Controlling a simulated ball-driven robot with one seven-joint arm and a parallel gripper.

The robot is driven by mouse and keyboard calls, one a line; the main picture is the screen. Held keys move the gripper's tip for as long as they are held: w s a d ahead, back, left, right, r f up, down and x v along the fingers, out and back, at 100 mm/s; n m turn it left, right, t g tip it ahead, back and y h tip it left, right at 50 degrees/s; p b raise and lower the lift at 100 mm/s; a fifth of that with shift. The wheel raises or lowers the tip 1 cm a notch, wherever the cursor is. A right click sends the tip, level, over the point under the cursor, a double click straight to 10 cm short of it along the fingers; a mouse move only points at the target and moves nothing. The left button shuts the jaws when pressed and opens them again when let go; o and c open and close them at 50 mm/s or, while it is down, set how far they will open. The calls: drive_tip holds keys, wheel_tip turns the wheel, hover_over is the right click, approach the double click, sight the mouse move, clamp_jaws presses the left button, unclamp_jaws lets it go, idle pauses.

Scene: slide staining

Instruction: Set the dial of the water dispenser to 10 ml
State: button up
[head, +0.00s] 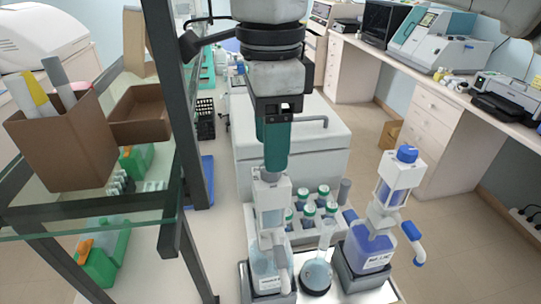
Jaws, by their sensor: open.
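The water dispenser appears to be the left bottle-top dispenser (268,258), a pale bottle with a white pump body and spout; its small label is too blurred to read surely. It stands upright on the tray. My gripper (272,165) points down directly over its top, with teal fingers at the head of the pump. The fingers hide the dial and its setting. The jaws are open; I cannot tell whether they touch the dial.
A second dispenser (368,246) with blue liquid and a blue cap stands to the right. A round flask (316,274) stands between them. Several green-capped bottles (309,209) are in a rack behind. A glass shelf (140,208) with a dark frame stands close on the left.

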wheel_tip(320, 180, up, 7)
drive_tip(key=shift+r+b, duration=0.15)
drive_tip(key=shift+b, duration=0.25)
